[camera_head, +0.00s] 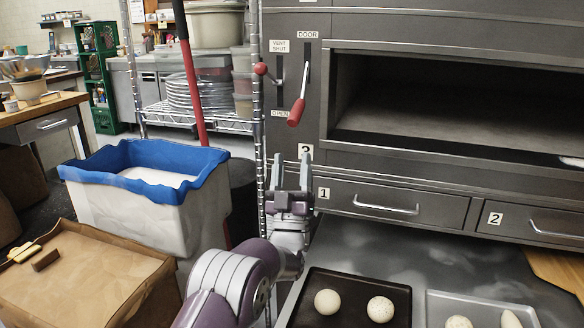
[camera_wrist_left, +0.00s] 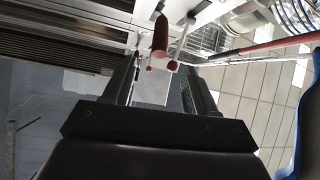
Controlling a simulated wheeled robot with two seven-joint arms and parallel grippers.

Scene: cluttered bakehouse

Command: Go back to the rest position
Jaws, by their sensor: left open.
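My left gripper (camera_head: 292,170) is raised in the middle of the head view, in front of the oven's lower front, with its fingers pointing up. Its two fingers stand apart with nothing between them. In the left wrist view the open jaws (camera_wrist_left: 166,80) show as dark fingers, also with nothing held. A red lever handle (camera_wrist_left: 161,35) appears past the fingertips there. My right gripper is not in view.
The oven (camera_head: 400,170) has an open chamber and a red-handled door lever (camera_head: 297,112). Below are a dark tray (camera_head: 400,288) and a grey tray (camera_head: 432,300) with dough balls. A blue-rimmed bin (camera_head: 150,205) and brown box (camera_head: 95,285) stand left.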

